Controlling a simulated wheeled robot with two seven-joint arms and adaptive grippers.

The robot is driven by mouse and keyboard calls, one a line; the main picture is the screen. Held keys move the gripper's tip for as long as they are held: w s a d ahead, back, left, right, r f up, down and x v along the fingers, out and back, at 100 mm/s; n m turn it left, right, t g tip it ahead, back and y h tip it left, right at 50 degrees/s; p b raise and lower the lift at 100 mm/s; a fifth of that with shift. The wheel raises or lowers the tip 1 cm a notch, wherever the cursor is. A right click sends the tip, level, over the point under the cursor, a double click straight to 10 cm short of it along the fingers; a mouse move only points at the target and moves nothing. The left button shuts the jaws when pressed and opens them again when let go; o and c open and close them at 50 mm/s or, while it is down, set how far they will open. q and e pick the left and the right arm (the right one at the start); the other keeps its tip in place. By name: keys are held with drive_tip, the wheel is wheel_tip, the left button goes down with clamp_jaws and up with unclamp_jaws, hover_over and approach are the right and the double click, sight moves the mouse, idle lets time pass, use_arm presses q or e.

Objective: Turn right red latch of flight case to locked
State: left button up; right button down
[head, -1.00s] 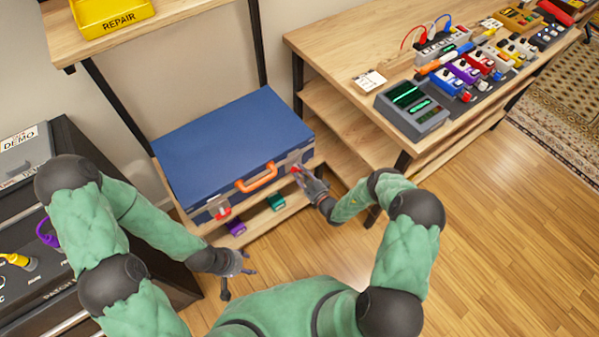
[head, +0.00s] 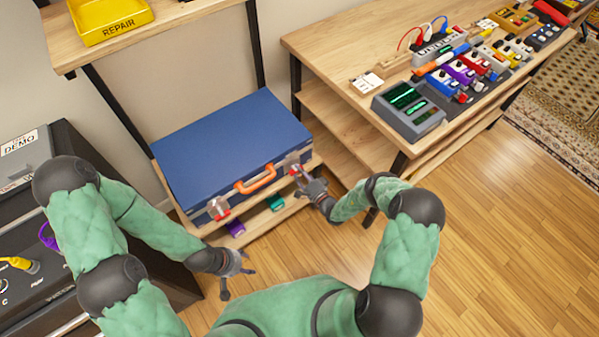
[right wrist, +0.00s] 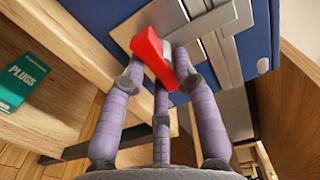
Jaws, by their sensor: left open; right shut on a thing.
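The blue flight case (head: 225,140) lies closed on a wooden shelf, its orange handle (head: 256,180) facing me. Its right red latch (head: 295,169) sits on a silver plate at the case's right front. In the right wrist view the red latch (right wrist: 153,58) stands tilted, upper end to the left, between my fingers. My right gripper (head: 304,179) is shut on this latch; the fingers also show in the right wrist view (right wrist: 163,68). The left latch (head: 219,210) shows silver and red at the case's left front. My left gripper (head: 240,277) is open and empty, low in front of the case.
Below the case, a purple box (head: 235,228) and a green box marked PLUGS (right wrist: 22,82) sit on a lower shelf. A wooden bench (head: 330,50) with pedals stands at right. A black case (head: 60,250) stands at left. The wooden floor (head: 500,240) at right is clear.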

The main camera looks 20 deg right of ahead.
drive_tip(key=shift+a, duration=0.1)
idle(0.3)
drive_tip(key=c, duration=0.9)
unclamp_jaws()
drive_tip(key=v, duration=1.2)
